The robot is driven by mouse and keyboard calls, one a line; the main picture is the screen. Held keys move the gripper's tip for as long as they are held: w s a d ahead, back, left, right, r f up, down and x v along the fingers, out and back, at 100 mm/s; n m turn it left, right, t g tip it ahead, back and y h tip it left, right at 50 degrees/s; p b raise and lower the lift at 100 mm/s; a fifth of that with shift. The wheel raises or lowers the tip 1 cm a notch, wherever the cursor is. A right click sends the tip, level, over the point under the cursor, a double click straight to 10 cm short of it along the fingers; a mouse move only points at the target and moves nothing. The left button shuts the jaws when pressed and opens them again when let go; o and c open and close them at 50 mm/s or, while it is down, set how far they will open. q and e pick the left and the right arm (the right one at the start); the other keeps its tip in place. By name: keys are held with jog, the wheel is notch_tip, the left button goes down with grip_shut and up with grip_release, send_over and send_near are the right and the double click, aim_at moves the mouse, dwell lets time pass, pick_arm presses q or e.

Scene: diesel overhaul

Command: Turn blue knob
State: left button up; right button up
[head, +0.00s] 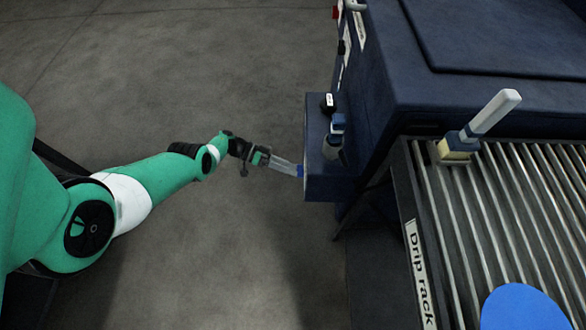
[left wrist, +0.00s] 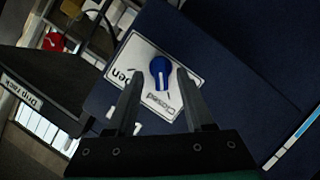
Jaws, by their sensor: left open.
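The blue knob (left wrist: 160,72) sits on a white label plate (left wrist: 137,62) with "Open" and "Closed" markings, on a dark blue box. Its white pointer line shows in the left wrist view. In the head view the knob (head: 300,171) is a small blue spot at the box's left face. My left gripper (head: 295,169) is at that face, fingers pointing to the knob. In the left wrist view my left gripper (left wrist: 160,88) is open, with its two fingers on either side of the knob. I cannot tell whether they touch it. My right gripper is not in view.
The dark blue box (head: 325,180) joins a large dark blue machine (head: 480,60). A drip rack (head: 430,230) with metal bars stands at right, holding a brush-like tool (head: 480,125) and a blue disc (head: 524,308). The floor (head: 250,60) around my left arm is clear.

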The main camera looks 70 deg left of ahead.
pick_arm(q)
jog(key=shift+w+d+f, duration=0.2)
jog(key=shift+w+d, duration=0.2)
jog(key=shift+w, duration=0.15)
jog(key=shift+c, duration=0.3)
grip_shut()
jog(key=shift+r, duration=0.1)
